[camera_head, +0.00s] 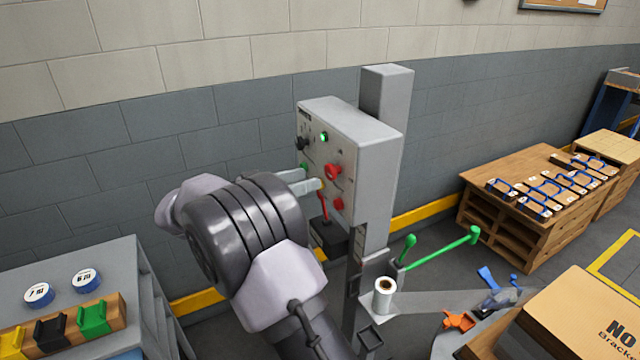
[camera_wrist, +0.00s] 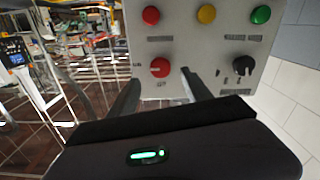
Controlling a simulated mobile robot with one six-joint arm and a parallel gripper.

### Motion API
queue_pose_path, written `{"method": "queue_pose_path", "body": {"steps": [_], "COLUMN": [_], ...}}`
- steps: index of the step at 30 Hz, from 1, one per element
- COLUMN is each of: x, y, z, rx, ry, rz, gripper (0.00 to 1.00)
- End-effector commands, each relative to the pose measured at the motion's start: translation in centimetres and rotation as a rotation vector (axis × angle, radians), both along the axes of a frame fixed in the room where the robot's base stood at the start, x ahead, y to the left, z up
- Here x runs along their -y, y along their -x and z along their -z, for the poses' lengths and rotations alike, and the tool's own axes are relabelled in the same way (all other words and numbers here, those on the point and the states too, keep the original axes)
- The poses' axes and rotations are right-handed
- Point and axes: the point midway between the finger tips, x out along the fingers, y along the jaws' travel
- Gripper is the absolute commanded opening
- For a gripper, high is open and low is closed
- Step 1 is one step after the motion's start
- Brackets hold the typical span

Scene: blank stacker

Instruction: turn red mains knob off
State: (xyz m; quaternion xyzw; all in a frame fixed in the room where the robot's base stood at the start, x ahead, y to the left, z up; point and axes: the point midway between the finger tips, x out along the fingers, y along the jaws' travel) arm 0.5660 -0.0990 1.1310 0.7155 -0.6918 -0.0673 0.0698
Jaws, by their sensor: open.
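The red mains knob (camera_head: 333,171) is on the front of a grey control box (camera_head: 370,135). My gripper (camera_head: 312,180) is open in front of this panel, its two fingers pointing at it. In the wrist view the red knob (camera_wrist: 160,68) appears between the two fingertips (camera_wrist: 160,75), nearer the left one. The fingers do not appear closed on it. I cannot tell how far the tips are from the panel. The knob's exact angle is too small to read.
Close to the knob are a black knob (camera_wrist: 243,66) and red (camera_wrist: 151,15), yellow (camera_wrist: 206,13) and green (camera_wrist: 260,14) buttons. A green lamp (camera_head: 323,136) is lit. Below stand a red lever (camera_head: 323,207) and green handles (camera_head: 440,248). A grey cabinet (camera_head: 130,262) is at left.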

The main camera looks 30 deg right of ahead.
Motion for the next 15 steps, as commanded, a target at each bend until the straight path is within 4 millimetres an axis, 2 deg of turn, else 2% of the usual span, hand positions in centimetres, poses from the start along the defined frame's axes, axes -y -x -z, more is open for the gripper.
{"method": "queue_pose_path", "body": {"steps": [1,3,6,10,15], "x": [1.3,2.8,4.3,5.2,5.4], "y": [0.0,0.0,-0.1,-0.2,-0.2], "z": [0.3,0.3,0.1,0.0,-0.1], "rx": [0.001,0.000,-0.001,-0.001,-0.002], "ry": [0.000,0.000,0.000,0.000,0.000], "rz": [0.003,0.002,0.001,0.000,-0.001], "gripper": [0.57,0.57,0.57,0.57,0.57]}}
